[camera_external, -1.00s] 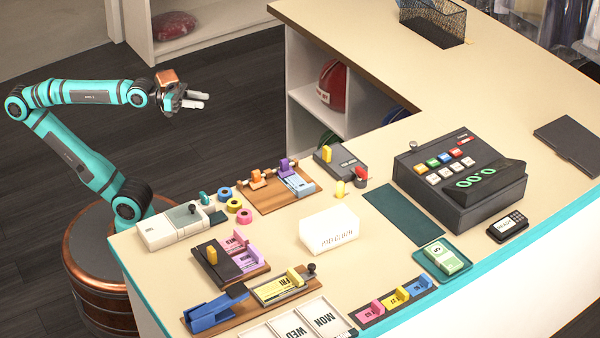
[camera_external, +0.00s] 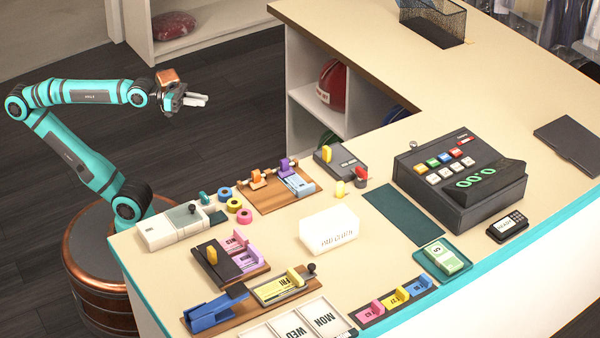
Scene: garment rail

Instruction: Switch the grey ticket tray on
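My gripper (camera_external: 196,99) is held in the air over the dark floor, left of the counter and well away from everything on it. Its two pale fingers lie close together with nothing between them. A dark grey box (camera_external: 345,163) with a yellow tab on its left stands near the counter's back edge.
A pale grey device (camera_external: 176,231) with a dark knob is at the counter's left end. Wooden ticket boards (camera_external: 272,202), a white box (camera_external: 331,233), a blue stapler (camera_external: 212,312) and a cash register (camera_external: 462,185) crowd the counter.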

